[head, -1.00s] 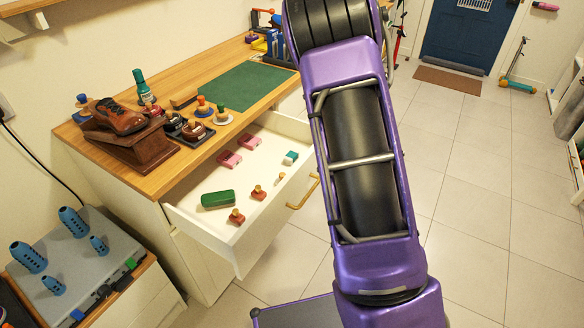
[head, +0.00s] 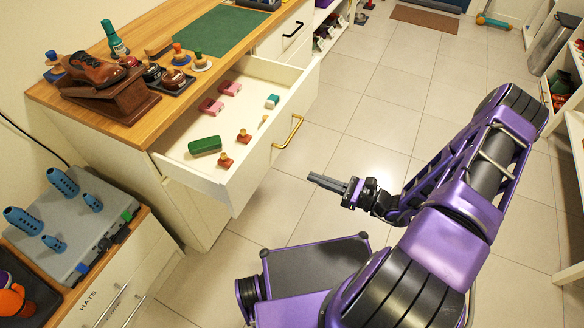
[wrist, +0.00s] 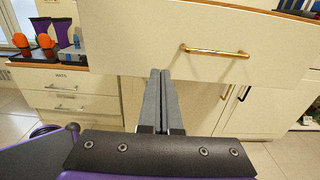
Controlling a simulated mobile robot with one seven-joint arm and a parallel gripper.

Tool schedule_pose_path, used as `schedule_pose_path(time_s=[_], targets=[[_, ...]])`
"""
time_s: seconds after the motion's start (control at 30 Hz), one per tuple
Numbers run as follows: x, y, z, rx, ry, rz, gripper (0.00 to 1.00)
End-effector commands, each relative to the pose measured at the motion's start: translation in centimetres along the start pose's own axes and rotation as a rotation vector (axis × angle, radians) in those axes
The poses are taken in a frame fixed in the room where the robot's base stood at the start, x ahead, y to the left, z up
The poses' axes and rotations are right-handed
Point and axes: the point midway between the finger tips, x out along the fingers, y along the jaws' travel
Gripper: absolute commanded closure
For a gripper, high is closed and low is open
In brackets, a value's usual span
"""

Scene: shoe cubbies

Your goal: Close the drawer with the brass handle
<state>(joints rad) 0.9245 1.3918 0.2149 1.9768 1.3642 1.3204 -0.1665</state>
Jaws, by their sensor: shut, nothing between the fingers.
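The open drawer (head: 235,182) juts out from the wooden-topped bench. Its brass handle (head: 289,132) is on the white front panel. In the wrist view the drawer front (wrist: 140,38) fills the upper middle, with the brass handle (wrist: 215,51) right of the fingers. Inside the drawer are a green case (head: 205,145), pink items (head: 211,106) and small wooden-knobbed pieces. My gripper (head: 328,183) is shut and empty, in front of the drawer and apart from it in the head view. In the wrist view the fingertips (wrist: 160,74) overlap the panel's lower edge.
A side cabinet (head: 120,272) labelled HATS, with a grey board of blue pegs, stands at the lower left. A black-handled drawer (head: 292,36) is beyond the open one. Tiled floor (head: 350,110) is clear in front. Shelves (head: 570,140) line the right.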

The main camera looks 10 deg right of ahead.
Motion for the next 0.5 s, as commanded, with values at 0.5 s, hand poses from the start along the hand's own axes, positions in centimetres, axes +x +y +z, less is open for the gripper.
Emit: schedule_pose_path(time_s=[0.5], targets=[[9.8, 0.2, -0.1, -0.002, 0.004, 0.009, 1.0]])
